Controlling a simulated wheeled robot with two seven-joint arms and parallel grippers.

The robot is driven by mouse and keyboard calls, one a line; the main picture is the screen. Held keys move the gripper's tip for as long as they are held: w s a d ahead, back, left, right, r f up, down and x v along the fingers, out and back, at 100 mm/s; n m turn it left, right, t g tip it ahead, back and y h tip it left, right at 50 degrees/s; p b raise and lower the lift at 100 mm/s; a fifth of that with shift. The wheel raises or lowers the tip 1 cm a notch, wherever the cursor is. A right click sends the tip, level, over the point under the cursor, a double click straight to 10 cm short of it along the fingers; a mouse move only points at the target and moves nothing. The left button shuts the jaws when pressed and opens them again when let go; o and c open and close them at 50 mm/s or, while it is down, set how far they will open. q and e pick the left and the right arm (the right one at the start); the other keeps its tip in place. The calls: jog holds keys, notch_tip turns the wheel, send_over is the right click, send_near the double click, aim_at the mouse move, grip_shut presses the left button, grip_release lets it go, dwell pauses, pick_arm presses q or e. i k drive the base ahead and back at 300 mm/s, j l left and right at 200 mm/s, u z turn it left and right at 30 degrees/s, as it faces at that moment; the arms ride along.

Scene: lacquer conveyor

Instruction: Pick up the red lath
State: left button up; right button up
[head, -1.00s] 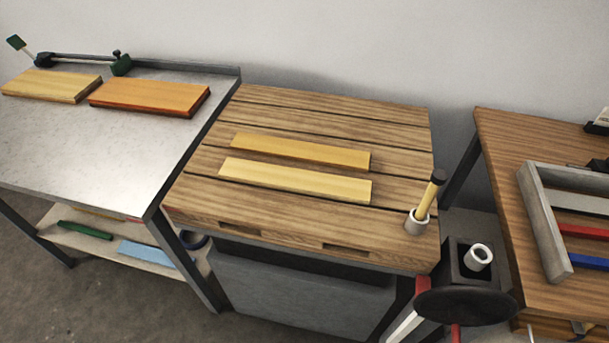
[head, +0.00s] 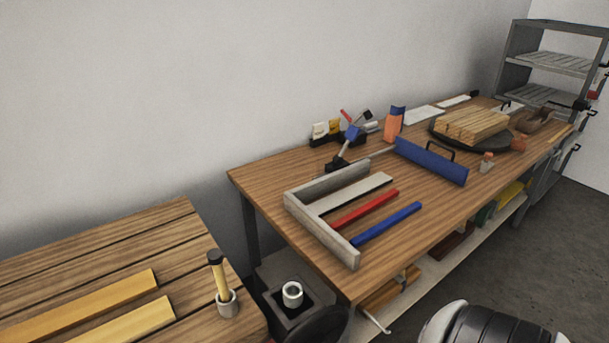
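The red lath (head: 365,209) lies flat on the wooden workbench (head: 262,178) in the head view. It lies between a white lath (head: 352,194) and a blue lath (head: 387,223), and all three run roughly parallel. A grey L-shaped frame (head: 322,229) borders them on the left and back. The upper face of the red lath is uncovered. Neither of my grippers shows in the head view, so I cannot see their state.
Stacked wooden boards (head: 470,124) and an orange bottle (head: 393,124) stand farther back. At lower left is a slatted table (head: 120,250) with two yellow boards and a cup (head: 227,303). Grey shelves (head: 545,62) stand at far right.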

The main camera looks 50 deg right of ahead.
aim_at(337, 226)
jog(key=z, duration=1.9)
jog(key=l+u, duration=0.1)
jog(key=u, duration=0.7)
jog(key=i+l+u, duration=0.1)
jog(key=l+u, duration=0.3)
jog(key=l, duration=0.15)
jog(key=l+u, duration=0.35)
jog(key=l, duration=0.2)
jog(key=l+u, duration=0.4)
jog(key=l, duration=0.15)
